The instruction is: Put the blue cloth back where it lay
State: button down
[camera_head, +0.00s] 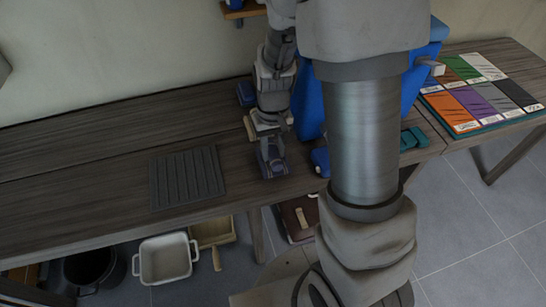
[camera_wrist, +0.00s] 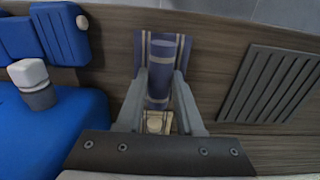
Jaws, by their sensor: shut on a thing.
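The blue cloth (camera_wrist: 165,50), dark blue with cream stripes, is pinched in a raised fold between the fingers of my gripper (camera_wrist: 161,82) in the wrist view. Its flatter part spreads out beyond the fingertips. In the head view the cloth (camera_head: 272,163) shows below my gripper (camera_head: 266,138), near the front edge of the wooden table (camera_head: 95,150). Whether it touches the tabletop is hard to tell. A small beige piece (camera_wrist: 157,122) shows between the finger bases in the wrist view; I cannot tell whether it is part of the cloth.
A dark ribbed mat (camera_head: 187,178) lies left of the cloth. A large blue container (camera_head: 308,105) stands to its right, partly behind my arm. Colored sheets (camera_head: 470,100) lie at the far right. A white tub (camera_head: 165,260) is below the table. The table's left part is clear.

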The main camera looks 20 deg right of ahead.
jog(key=shift+f, duration=1.15)
jog(key=shift+f+b, duration=0.2)
jog(key=shift+b, duration=0.15)
jog(key=c, duration=0.5)
grip_release()
jog(key=shift+c, duration=0.2)
jog(key=shift+r, duration=0.15)
